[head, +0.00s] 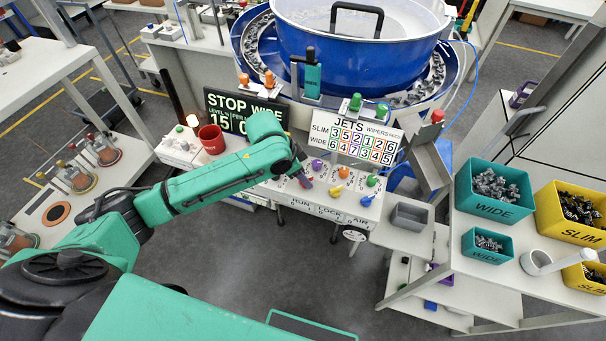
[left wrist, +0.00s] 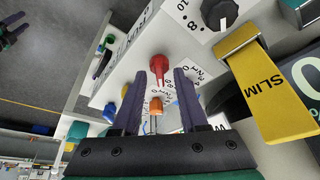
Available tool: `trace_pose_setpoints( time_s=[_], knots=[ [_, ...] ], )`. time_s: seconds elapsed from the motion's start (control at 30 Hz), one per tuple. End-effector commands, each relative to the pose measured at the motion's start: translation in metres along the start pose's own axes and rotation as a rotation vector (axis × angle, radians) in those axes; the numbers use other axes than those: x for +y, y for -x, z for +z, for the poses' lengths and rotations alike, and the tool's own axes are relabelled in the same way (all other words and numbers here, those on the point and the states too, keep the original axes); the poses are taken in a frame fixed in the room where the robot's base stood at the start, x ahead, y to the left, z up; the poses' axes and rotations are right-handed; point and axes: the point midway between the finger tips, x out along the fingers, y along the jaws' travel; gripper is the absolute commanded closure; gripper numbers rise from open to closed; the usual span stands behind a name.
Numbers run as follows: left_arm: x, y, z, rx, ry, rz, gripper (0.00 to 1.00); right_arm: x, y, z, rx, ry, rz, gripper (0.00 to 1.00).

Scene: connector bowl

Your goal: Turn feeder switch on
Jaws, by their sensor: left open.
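The white switch panel (head: 330,200) stands below the feeder, with several coloured knobs and the words RUN, LOCK and AIR on its front. My left gripper (head: 306,182) reaches its left part, above RUN. In the left wrist view my left gripper (left wrist: 161,76) is open, its dark fingers on either side of a red switch (left wrist: 159,66). An orange knob (left wrist: 155,106) shows further between the fingers. I cannot tell whether the fingers touch the red switch. In the head view the gripper hides that switch.
The blue feeder bowl (head: 350,50) stands behind the panel. A JETS board (head: 353,138) and a STOP WIDE board (head: 245,112) rise behind the knobs. A red mug (head: 211,139) stands at the left. In the wrist view a yellow SLIM tag (left wrist: 262,92) is close to the right finger.

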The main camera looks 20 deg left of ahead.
Motion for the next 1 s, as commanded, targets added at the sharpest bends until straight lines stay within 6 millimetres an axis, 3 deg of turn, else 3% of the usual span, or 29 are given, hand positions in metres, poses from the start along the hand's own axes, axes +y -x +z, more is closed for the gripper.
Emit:
trace_pose_setpoints(
  time_s=[0.07,0.17,0.63,1.0],
  knots=[
    [0.0,0.0,0.0,0.0,0.0,0.0,0.61,0.0,0.0,0.0,0.0,0.0,0.0,0.53],
    [0.0,0.0,0.0,0.0,0.001,0.0,1.0,0.0,0.0,0.0,0.0,0.0,0.0,0.53],
    [-0.001,0.002,-0.001,-0.001,-0.038,0.017,1.0,-0.001,0.006,-0.001,0.0,0.001,-0.001,0.53],
    [-0.003,0.004,-0.003,0.002,-0.259,0.109,1.0,-0.003,0.026,-0.003,0.0,0.001,-0.004,0.53]
  ],
)
